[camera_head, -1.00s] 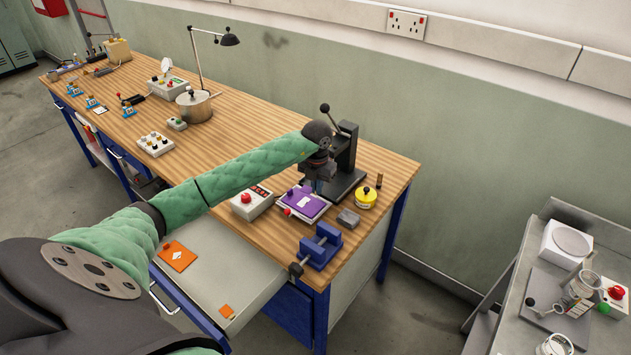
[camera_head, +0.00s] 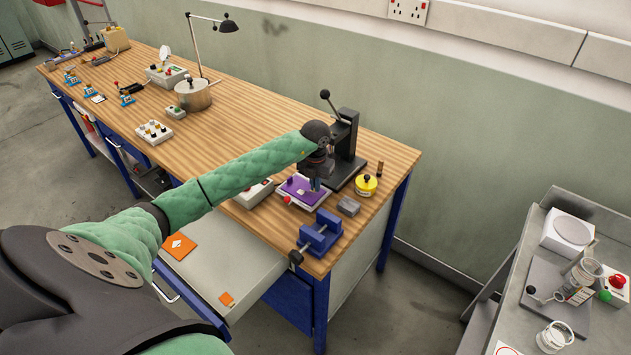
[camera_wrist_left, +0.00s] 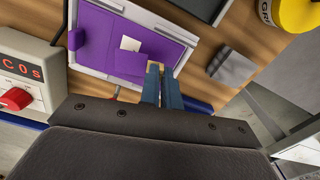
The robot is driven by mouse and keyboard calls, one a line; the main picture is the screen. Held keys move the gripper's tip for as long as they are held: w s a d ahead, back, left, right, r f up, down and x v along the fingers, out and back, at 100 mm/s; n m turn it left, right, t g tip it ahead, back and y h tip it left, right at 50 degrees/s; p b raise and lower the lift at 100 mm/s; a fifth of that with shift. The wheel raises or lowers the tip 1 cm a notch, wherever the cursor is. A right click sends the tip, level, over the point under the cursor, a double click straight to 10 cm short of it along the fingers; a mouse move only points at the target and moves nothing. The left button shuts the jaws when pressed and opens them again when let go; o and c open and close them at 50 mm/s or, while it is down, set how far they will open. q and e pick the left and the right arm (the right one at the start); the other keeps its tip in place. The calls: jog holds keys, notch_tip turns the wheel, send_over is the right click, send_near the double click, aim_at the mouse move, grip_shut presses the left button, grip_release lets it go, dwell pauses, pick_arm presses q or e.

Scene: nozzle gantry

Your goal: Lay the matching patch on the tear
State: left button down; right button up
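A purple sheet (camera_head: 293,183) lies on a pale framed plate (camera_head: 288,201) near the bench's right end. The left wrist view shows the sheet (camera_wrist_left: 100,32) with a white tear (camera_wrist_left: 130,43) in it. A small purple patch (camera_wrist_left: 131,65) is just beside the tear, at my fingertips, and seems to cover part of the white. My left gripper (camera_head: 316,185) is over the sheet's right part. Its blue fingers (camera_wrist_left: 157,72) are close together, apparently on a small tan tab of the patch. I cannot tell whether the patch touches the sheet. My right gripper is out of view.
A black press (camera_head: 345,150) stands behind the plate, and a blue vise (camera_head: 320,232) in front. A grey block (camera_head: 348,206) and yellow tin (camera_head: 366,184) are on the right. An open drawer (camera_head: 215,262) holds an orange sheet (camera_head: 179,246) and small orange piece (camera_head: 227,299).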

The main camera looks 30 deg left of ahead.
pick_arm(q)
jog(key=shift+f, duration=0.1)
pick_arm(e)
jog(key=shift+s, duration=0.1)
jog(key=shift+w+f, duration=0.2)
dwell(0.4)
pick_arm(q)
jog(key=shift+b, duration=0.3)
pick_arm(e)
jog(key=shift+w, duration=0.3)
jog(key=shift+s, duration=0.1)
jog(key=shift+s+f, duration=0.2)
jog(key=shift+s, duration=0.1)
pick_arm(q)
jog(key=shift+b, duration=0.3)
jog(key=shift+f, duration=0.1)
